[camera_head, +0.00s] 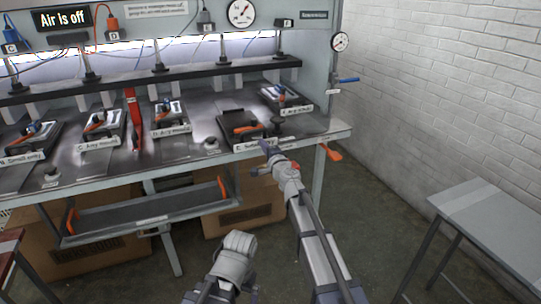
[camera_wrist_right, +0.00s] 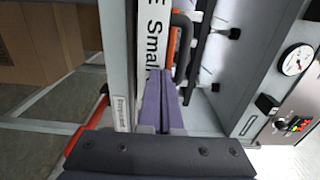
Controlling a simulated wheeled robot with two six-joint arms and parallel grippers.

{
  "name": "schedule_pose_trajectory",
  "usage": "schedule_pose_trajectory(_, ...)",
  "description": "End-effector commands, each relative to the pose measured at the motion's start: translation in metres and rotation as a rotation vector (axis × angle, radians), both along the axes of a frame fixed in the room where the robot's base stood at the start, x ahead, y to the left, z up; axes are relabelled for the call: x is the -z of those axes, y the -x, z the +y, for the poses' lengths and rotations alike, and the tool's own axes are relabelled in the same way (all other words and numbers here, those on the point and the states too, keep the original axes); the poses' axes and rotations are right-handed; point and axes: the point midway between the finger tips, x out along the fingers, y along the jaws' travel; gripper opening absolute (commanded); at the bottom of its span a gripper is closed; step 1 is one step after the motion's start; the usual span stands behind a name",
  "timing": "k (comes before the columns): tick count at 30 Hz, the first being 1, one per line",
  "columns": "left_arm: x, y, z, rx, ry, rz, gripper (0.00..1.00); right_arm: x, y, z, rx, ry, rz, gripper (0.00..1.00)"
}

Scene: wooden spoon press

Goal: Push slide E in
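Slide E (camera_head: 237,118) is a dark block with an orange handle at the right part of the bench, behind a white label strip (camera_head: 246,146) starting with "E". In the right wrist view the label strip (camera_wrist_right: 152,30), reading "E Smal…", stands upright in the picture, with an orange and dark handle (camera_wrist_right: 178,50) beside it. My right gripper (camera_head: 265,146) is at the bench's front edge, just right of the label. Its purple fingers (camera_wrist_right: 160,90) are pressed together, with nothing visible between them, pointing at the label and handle. My left gripper is not visible; a grey arm part of mine shows low in the picture.
Other slides, including D (camera_head: 170,118) and C (camera_head: 105,127), sit left of E, and slide F (camera_head: 284,98) sits behind right. A black bar (camera_head: 150,77) runs above them. An orange lever (camera_head: 331,152) sticks out at the bench's right. A grey table (camera_head: 490,225) stands far right.

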Motion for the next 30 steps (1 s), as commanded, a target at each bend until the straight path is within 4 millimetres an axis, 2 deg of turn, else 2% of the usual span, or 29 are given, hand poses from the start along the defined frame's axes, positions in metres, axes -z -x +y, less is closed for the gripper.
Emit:
schedule_pose_trajectory(1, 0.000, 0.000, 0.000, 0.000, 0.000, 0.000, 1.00, 0.000, -0.023, 0.006, -0.001, 0.000, 0.000, 0.00)
schedule_pose_trajectory(3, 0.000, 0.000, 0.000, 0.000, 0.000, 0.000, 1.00, 0.000, -0.041, 0.012, -0.001, 0.000, 0.000, 0.00)
schedule_pose_trajectory(6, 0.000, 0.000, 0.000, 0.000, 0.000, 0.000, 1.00, 0.000, -0.063, 0.020, 0.000, 0.000, 0.000, 0.00)
schedule_pose_trajectory(10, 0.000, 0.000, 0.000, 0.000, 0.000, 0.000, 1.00, 0.000, -0.081, 0.026, 0.000, 0.000, 0.000, 0.00)
schedule_pose_trajectory(15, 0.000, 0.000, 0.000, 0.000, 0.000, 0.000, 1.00, 0.000, -0.086, 0.028, 0.000, 0.000, 0.000, 0.00)
schedule_pose_trajectory(30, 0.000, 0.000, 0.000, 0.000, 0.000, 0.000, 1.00, 0.000, -0.079, 0.025, 0.000, 0.000, 0.000, 0.00)
